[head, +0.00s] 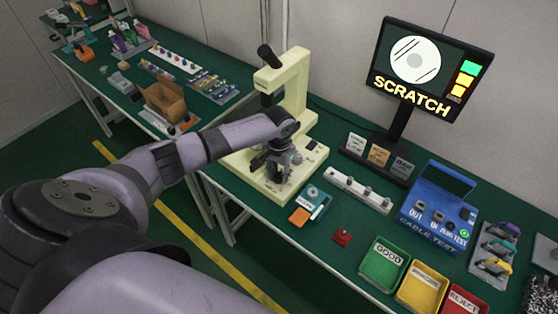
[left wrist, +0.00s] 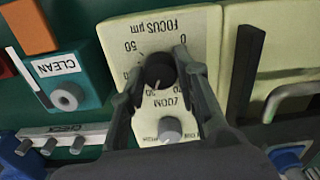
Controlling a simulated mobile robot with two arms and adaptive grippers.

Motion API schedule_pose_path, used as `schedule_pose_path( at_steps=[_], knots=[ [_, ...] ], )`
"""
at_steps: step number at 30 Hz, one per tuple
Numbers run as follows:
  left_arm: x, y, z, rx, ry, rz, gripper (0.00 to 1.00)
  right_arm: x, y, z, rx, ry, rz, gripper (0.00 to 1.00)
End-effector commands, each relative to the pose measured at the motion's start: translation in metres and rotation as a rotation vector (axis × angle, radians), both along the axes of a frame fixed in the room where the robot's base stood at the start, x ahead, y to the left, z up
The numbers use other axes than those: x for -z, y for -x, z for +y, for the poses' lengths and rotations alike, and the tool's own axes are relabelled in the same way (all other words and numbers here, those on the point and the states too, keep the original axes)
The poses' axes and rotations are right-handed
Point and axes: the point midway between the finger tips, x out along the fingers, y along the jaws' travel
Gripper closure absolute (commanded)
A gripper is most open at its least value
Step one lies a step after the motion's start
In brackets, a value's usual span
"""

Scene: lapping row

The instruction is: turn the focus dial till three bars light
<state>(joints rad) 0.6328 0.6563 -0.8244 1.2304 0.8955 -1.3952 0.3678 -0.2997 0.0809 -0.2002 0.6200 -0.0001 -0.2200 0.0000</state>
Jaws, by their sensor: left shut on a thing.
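The black focus dial (left wrist: 160,71) sits on a cream panel (left wrist: 205,28) marked FOCUS µm, with a number scale around it. My left gripper (left wrist: 157,72) is shut on the dial, one finger on each side. In the head view, my left gripper (head: 279,160) is at the base of the cream microscope (head: 290,88), and the dial is hidden there. The monitor (head: 429,67) shows a pale disc with scratch lines and the word SCRATCH. At its right edge one green bar (head: 468,67) and two yellow-orange bars (head: 463,81) are lit. My right gripper is out of view.
A grey zoom knob (left wrist: 169,130) is close to the dial, between my fingers. A teal CLEAN unit (left wrist: 68,85) stands beside the panel. GOOD (head: 384,264) and REJECT (head: 463,299) trays and a blue cable tester (head: 437,207) stand to the right. Green bench shows between them.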

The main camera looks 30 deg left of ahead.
Motion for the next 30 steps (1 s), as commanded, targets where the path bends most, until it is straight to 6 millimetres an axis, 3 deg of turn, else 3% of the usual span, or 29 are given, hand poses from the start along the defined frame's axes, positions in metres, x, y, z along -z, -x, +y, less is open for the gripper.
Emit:
schedule_pose_path(
  at_steps=[8, 9, 17, 26, 30],
  knots=[
    [0.000, 0.000, 0.000, -0.001, 0.000, 0.000, 0.99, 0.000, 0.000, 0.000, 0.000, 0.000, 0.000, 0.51],
    [0.000, 0.000, 0.000, -0.001, 0.000, 0.000, 0.68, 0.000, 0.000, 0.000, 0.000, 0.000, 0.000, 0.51],
    [0.000, 0.000, 0.000, -0.001, 0.000, 0.000, 0.51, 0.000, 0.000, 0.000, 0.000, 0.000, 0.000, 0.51],
    [-0.001, 0.000, 0.000, -0.001, 0.000, -0.001, 0.51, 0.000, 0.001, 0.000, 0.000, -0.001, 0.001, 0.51],
    [-0.012, -0.001, 0.000, -0.001, 0.000, -0.003, 0.51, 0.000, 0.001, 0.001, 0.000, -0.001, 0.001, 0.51]
  ],
)
